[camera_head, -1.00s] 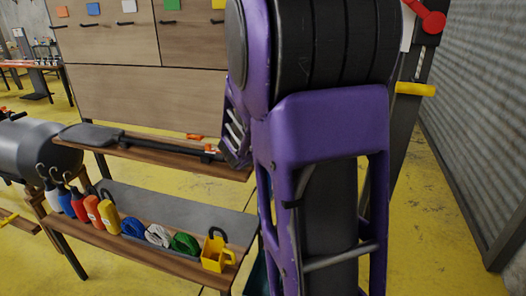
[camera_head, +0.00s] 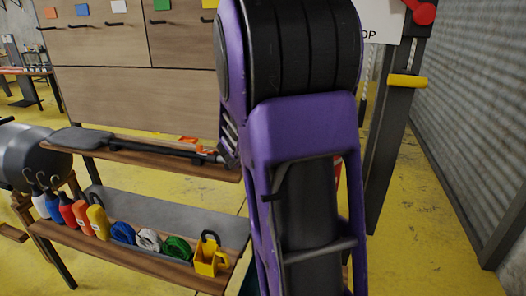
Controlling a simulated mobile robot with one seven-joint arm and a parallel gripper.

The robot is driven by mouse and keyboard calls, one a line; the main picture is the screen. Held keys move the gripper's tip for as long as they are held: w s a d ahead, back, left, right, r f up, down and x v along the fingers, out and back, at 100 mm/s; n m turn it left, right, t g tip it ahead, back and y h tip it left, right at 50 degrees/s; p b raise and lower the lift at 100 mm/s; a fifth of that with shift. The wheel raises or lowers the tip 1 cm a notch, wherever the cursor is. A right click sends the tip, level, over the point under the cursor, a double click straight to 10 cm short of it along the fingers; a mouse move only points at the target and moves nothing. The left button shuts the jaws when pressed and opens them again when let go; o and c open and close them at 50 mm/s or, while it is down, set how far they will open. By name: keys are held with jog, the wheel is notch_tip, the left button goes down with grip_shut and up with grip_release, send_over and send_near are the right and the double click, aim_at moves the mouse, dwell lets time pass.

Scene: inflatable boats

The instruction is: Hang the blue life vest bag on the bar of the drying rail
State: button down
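My large purple and black arm fills the middle of the camera_head view. My gripper does not show in it, so I cannot see what it holds. A small blue item (camera_head: 53,206) stands in a row of coloured, bottle-like or bag-like items at the left end of the low shelf. Dark hooks rise above this end of the row. I cannot tell whether the blue item is the life vest bag. No drying rail bar can be made out; my arm hides part of the scene.
The wooden low shelf (camera_head: 138,262) also carries coiled ropes (camera_head: 149,240) and a yellow padlock-like item (camera_head: 208,259). A paddle (camera_head: 150,147) lies on the upper shelf. A dark post (camera_head: 390,150) with a yellow handle stands right of my arm. Yellow floor is clear by the corrugated wall.

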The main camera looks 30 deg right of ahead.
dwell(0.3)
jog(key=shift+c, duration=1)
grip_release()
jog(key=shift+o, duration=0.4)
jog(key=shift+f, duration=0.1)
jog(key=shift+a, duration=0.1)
